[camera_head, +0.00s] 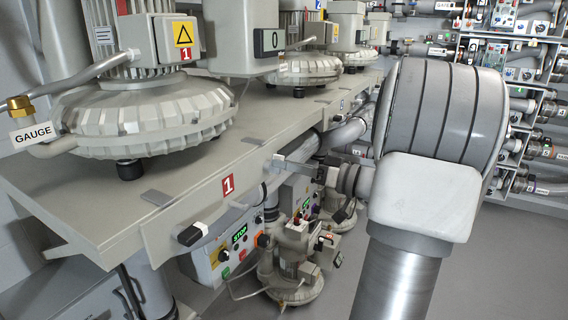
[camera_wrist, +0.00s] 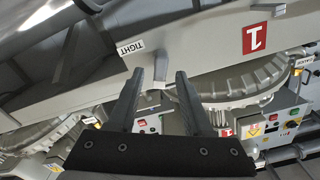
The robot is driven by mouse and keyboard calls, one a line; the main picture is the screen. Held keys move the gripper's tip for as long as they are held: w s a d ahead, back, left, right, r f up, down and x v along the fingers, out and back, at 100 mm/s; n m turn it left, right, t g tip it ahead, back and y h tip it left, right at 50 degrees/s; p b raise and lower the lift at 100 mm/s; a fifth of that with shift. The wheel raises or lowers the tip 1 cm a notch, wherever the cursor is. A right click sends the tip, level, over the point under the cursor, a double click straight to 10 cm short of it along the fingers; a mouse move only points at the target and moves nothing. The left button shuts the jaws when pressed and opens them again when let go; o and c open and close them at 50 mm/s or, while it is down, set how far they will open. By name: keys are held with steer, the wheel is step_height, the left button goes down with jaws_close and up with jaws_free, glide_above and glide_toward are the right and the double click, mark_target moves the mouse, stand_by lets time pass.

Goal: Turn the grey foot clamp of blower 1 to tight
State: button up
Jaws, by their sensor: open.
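Blower 1 (camera_head: 140,115), with a red 1 label on its motor, stands on the grey shelf at the left in the head view. In the wrist view a small grey tab (camera_wrist: 162,60), which looks like the foot clamp's lever, stands out from the shelf front beside a white TIGHT label (camera_wrist: 131,47). My gripper (camera_wrist: 160,74) is open, one fingertip on each side of the tab. I cannot tell whether either finger touches it. In the head view my gripper (camera_head: 280,161) is at the shelf's front edge, right of the red 1 plate (camera_head: 228,184); the clamp is hidden there.
A control box (camera_head: 220,255) with a green STOP display and smaller pump units (camera_head: 290,270) sit below the shelf. The floor at right (camera_head: 340,285) is clear.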

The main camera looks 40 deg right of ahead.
steer(key=shift+w+a, duration=0.25)
steer(key=shift+w, duration=0.4)
jaws_close()
